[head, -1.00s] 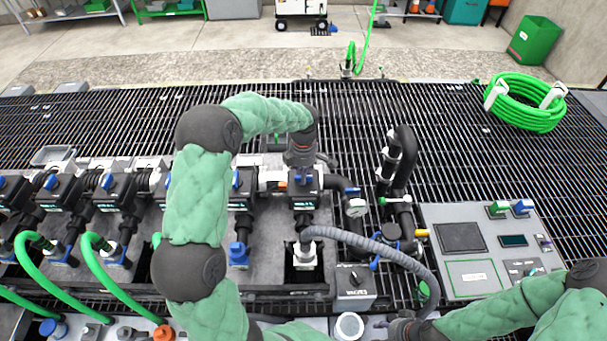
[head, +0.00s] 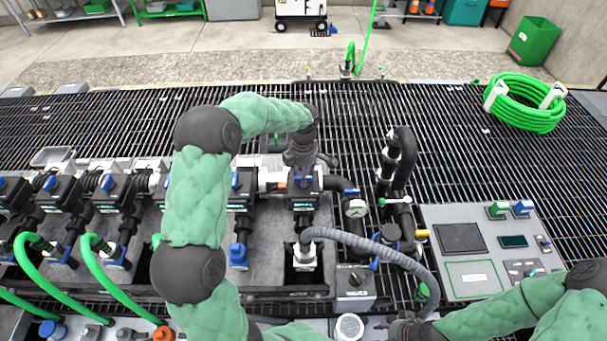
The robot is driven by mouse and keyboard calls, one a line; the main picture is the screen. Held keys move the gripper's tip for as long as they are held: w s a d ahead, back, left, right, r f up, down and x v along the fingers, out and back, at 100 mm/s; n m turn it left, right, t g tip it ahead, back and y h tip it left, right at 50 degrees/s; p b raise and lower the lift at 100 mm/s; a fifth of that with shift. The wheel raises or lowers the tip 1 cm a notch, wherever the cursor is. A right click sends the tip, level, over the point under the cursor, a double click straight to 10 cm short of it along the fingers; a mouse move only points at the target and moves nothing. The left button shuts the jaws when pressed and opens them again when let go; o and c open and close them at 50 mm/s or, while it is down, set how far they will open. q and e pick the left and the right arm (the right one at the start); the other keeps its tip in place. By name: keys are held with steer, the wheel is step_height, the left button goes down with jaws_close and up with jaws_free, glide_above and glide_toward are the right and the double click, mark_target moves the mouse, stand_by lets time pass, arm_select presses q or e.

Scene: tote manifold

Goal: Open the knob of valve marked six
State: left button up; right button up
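A row of black valve blocks with blue knobs runs along the manifold. The valve at the right end (head: 304,203) has a blue knob (head: 304,182), partly covered by my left gripper. The printed valve numbers are too small to read. My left gripper (head: 302,168) points down from above onto this knob. Its fingers are hidden or too small to show whether they grip it. Another blue knob (head: 236,180) is partly behind my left arm. My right gripper (head: 405,329) is low at the bottom edge beside the grey hose end, and its fingers are unclear.
A grey corrugated hose (head: 385,250) arches from the manifold toward my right gripper. A pressure gauge (head: 356,208) and black pipes stand right of the end valve. A grey control panel (head: 490,250) lies at right. Green hoses (head: 45,270) cross the left front.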

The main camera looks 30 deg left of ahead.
arm_select(q)
step_height(320, 180, up, 12)
steer(key=shift+f, duration=0.2)
steer(key=shift+f, duration=0.1)
stand_by(0.6)
